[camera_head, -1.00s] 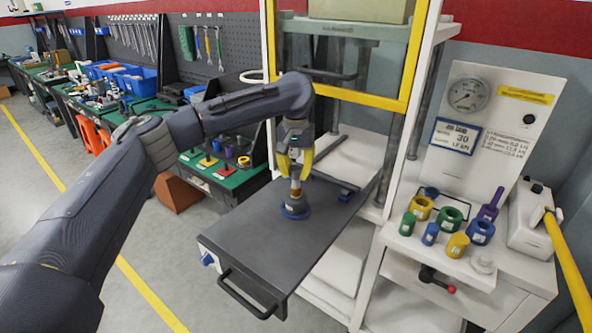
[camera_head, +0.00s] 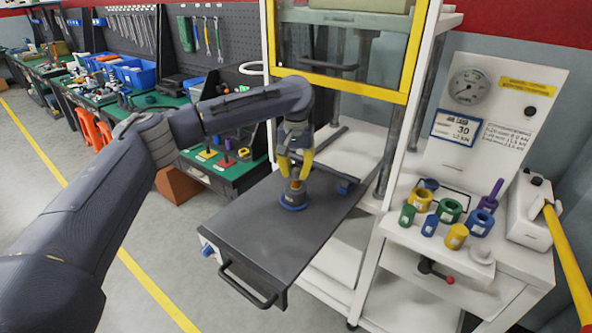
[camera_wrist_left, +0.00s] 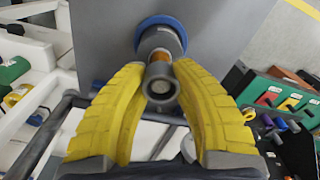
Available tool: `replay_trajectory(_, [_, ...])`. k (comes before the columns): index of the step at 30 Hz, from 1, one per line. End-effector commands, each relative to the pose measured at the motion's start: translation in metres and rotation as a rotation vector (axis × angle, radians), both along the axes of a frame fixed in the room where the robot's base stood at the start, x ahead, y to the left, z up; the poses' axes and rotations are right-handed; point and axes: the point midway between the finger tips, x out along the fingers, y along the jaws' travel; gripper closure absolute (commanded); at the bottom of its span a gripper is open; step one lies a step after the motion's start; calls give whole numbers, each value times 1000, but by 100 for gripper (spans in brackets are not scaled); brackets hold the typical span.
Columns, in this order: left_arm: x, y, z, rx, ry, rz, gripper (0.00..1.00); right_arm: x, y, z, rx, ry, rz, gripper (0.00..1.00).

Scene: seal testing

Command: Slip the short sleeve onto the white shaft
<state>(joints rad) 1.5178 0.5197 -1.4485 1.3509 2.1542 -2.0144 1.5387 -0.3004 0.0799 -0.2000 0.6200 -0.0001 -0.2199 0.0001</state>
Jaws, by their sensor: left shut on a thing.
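My left gripper (camera_head: 297,168) has its yellow fingers shut on a grey cylindrical part (camera_wrist_left: 162,88) with a copper-coloured band. It holds the part upright, just above or in a grey holder (camera_wrist_left: 160,40) with a blue base ring. The holder's blue ring (camera_head: 293,202) rests on the dark sliding plate. I cannot tell whether the held part has entered the holder. A low white round piece (camera_head: 482,256) on the right bench may be the white shaft. I cannot tell which of the coloured pieces is the short sleeve. My right gripper is not in view.
The dark plate (camera_head: 265,245) has a front handle and free room around the holder. The white bench (camera_head: 440,260) at right carries several green, yellow, blue and purple pieces below a gauge panel (camera_head: 495,105). A yellow-framed press guard (camera_head: 342,80) stands behind my gripper.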

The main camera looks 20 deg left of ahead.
Motion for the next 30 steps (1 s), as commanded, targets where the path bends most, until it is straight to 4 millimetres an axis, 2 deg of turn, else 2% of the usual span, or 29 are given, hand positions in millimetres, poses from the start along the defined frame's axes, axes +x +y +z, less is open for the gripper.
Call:
replay_trajectory(28, [0, 0, -5, 0, 0, 1, 100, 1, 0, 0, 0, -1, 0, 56])
replay_trajectory(29, [0, 0, -6, 0, -1, 1, 72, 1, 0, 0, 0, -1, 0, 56])
replay_trajectory(30, [0, 0, -5, 0, -1, 1, 67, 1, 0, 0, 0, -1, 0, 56])
